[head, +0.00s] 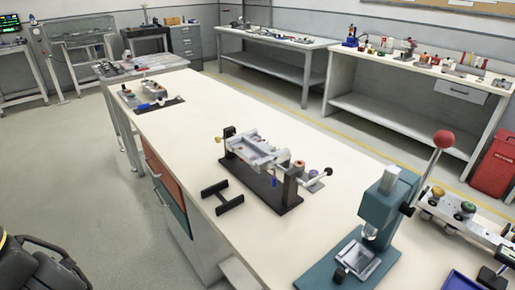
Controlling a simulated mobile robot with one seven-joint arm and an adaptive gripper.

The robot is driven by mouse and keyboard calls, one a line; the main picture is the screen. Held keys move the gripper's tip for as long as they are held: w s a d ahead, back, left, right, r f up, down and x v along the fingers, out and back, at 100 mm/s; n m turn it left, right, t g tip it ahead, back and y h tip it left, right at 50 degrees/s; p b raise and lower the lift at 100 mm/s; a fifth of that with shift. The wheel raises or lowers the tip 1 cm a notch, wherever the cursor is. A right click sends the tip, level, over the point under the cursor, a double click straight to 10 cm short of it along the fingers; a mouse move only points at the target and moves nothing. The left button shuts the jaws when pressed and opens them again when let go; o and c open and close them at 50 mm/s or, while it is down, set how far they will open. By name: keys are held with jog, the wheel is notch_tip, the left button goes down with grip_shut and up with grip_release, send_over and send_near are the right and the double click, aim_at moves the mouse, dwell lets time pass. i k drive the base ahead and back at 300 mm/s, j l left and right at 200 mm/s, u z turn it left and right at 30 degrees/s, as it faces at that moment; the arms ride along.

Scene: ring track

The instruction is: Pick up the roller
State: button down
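I cannot tell for sure which thing is the roller. On the long white bench stands a ring-track fixture (262,158) of pale metal on a dark base, with a knob at each end. A small cylinder with an orange-brown top (299,164) stands at its right end, and a small blue piece (273,182) shows below it. A black H-shaped piece (222,197) lies in front of it. A black part of mine, possibly my gripper (42,268), is cut off at the lower left, well away from the bench. Its fingertips cannot be made out, and nothing held shows.
A teal press (378,215) with a red-ball lever stands at the near right of the bench (215,115). A rail with rollers or wheels (460,212) and a blue tray (462,281) are at the right edge. The bench between the fixture and the far tools (150,92) is clear.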

aim_at(313, 173)
jog(key=i+j, duration=0.15)
jog(key=i, duration=0.3)
jog(key=i+j+z, duration=0.1)
jog(key=i, duration=0.35)
